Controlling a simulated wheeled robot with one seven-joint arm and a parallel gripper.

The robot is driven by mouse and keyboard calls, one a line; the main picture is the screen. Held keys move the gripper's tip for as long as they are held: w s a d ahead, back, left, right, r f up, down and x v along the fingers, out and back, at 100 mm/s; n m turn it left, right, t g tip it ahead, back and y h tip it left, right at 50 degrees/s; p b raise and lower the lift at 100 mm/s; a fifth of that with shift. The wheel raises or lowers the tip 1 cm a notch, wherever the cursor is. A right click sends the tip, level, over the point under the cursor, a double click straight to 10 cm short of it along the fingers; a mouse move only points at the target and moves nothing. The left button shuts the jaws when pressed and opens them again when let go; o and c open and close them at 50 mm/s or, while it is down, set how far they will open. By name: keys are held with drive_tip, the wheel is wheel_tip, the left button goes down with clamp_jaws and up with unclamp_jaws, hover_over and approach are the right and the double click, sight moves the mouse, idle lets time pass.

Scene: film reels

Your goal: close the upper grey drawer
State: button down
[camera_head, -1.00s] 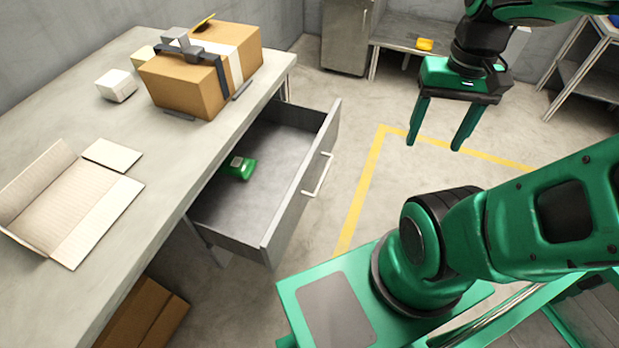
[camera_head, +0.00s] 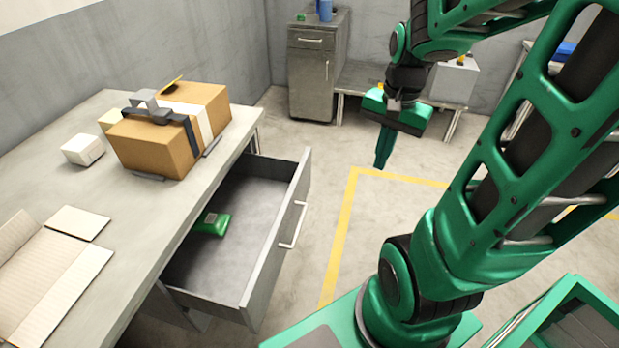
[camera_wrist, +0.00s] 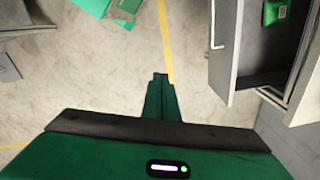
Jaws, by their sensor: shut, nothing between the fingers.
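The grey drawer (camera_head: 277,245) under the workbench is pulled out, with a light bar handle (camera_head: 293,224) on its front. A small green item (camera_head: 212,224) lies inside it. The drawer also shows at the upper right of the wrist view (camera_wrist: 223,62), with its handle (camera_wrist: 214,25) and the green item (camera_wrist: 276,12). My gripper (camera_head: 383,162) is shut and empty, pointing down over the floor, right of the drawer front and apart from it. In the wrist view its fingers (camera_wrist: 161,78) are together.
The grey workbench (camera_head: 85,285) carries a strapped cardboard box (camera_head: 150,145), a white block (camera_head: 82,149) and an open flat carton (camera_head: 60,265). A grey cabinet (camera_head: 310,85) stands at the back. Floor with a yellow line (camera_head: 343,215) is clear beside the drawer.

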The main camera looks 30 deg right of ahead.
drive_tip(key=w+d+f+m+t+y, duration=0.1)
drive_tip(key=w+d+f+m, duration=0.1)
drive_tip(key=w+f+m, duration=0.65)
drive_tip(key=m+t+y, duration=0.2)
drive_tip(key=m, duration=0.4)
hover_over(307, 181)
drive_tip(key=s+d, duration=0.2)
wheel_tip(307, 181, down, 14)
drive_tip(key=shift+a+r, duration=0.2)
drive_tip(key=shift+r, duration=0.05)
drive_tip(key=shift+w, duration=0.25)
